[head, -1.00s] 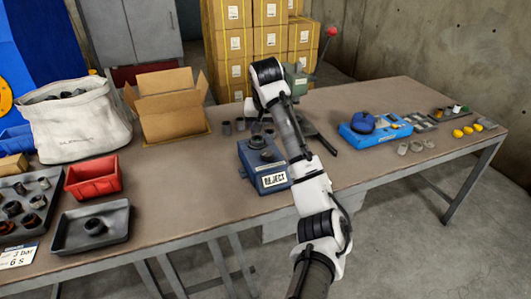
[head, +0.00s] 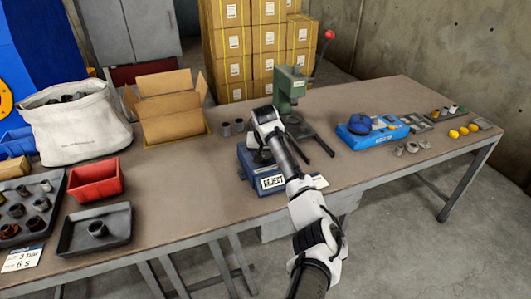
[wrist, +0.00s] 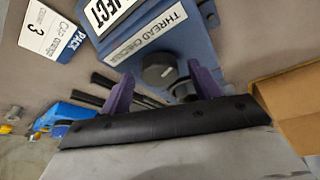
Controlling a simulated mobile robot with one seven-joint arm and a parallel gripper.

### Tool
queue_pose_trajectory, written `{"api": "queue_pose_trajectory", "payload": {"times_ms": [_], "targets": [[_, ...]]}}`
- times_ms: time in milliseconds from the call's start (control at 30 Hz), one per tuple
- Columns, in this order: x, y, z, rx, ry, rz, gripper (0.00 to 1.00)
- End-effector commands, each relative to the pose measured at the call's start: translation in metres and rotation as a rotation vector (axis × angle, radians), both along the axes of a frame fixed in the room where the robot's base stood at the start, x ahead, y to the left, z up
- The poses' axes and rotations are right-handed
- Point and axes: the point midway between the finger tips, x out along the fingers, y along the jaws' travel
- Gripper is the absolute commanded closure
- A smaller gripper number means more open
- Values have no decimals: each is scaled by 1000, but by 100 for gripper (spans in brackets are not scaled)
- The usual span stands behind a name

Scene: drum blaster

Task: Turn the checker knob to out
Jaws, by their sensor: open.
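The thread checker (head: 255,175) is a blue box with a REJECT label at the front of the table. It also shows in the wrist view (wrist: 200,45), with a THREAD CHECKER label. Its round black knob (wrist: 158,68) appears between the two purple fingers of my open gripper (wrist: 160,76). I cannot tell whether the fingers touch the knob. A second dark round part (wrist: 184,91) sits close beside the knob, near one finger. In the head view my arm covers much of the checker's top, and the fingertips are hidden.
A green press (head: 290,88) with a red-tipped lever stands behind the checker. An open cardboard box (head: 170,120) is at the back left. A red bin (head: 95,180) and a dark tray (head: 75,240) lie left. A blue device (head: 375,135) lies right.

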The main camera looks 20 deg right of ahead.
Motion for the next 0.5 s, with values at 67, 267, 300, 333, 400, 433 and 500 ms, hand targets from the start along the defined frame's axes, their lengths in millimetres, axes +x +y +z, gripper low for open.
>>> {"api": "queue_pose_trajectory", "payload": {"times_ms": [67,267,300,333,400,433,500], "targets": [[0,0,0,0,0,0,37],[0,0,0,0,0,0,49],[0,0,0,0,0,0,54],[0,0,0,0,0,0,58],[0,0,0,1,0,0,67],[0,0,0,0,0,0,71],[0,0,0,1,0,0,80]]}}
